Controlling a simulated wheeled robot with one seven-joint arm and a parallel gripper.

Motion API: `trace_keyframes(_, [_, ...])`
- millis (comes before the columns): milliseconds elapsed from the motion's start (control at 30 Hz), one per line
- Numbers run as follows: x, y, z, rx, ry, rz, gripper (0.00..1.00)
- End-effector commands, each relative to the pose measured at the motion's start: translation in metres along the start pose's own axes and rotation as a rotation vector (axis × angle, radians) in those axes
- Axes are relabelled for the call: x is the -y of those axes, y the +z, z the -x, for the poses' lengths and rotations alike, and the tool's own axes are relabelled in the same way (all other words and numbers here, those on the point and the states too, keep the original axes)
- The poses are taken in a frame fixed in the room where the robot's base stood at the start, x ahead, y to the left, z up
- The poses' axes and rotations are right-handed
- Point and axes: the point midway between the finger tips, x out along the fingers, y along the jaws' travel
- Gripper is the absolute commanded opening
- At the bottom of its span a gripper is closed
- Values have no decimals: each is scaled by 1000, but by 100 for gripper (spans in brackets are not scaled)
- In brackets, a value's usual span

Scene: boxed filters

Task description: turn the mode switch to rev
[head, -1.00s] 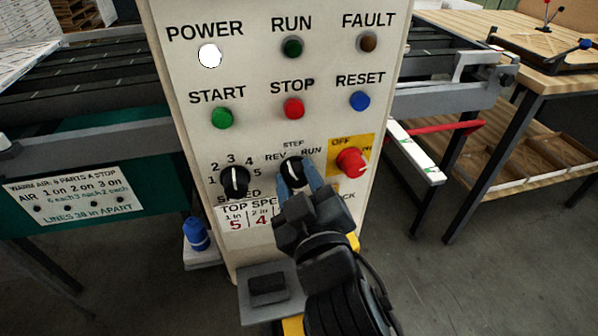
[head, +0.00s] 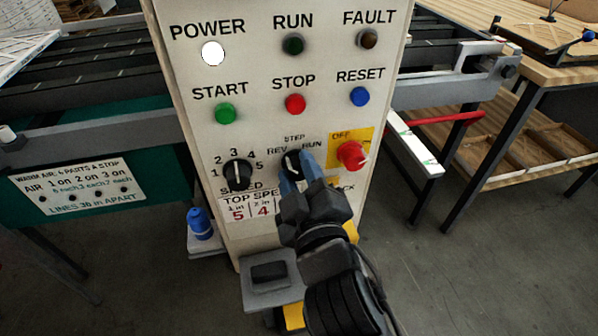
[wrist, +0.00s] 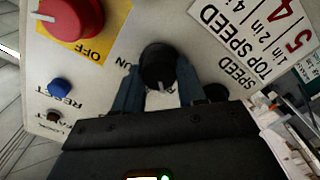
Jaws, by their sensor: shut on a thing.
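The mode switch (head: 291,163) is a black knob with a white pointer line, low in the middle of the cream panel. The labels REV, STEP and RUN arc above it. In the wrist view, the knob (wrist: 158,66) sits between two blue fingers, its white mark facing the palm. The pointer looks near upright, leaning a little to the REV side; its exact stop cannot be told. My gripper (head: 297,176) is shut on the knob from below and right.
The speed knob (head: 238,173) is close on the left, and the red OFF knob (head: 351,155) on its yellow plate is close on the right. Green START (head: 225,113), red STOP (head: 295,104) and blue RESET (head: 359,96) buttons are above. A blue-capped object (head: 199,224) stands lower left.

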Motion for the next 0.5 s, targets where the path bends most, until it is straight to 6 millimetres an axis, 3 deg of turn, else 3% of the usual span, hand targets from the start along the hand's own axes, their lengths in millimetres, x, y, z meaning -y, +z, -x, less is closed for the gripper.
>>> trace_keyframes(267, [0,0,0,0,0,0,63])
trace_keyframes(500, [0,0,0,0,0,0,65])
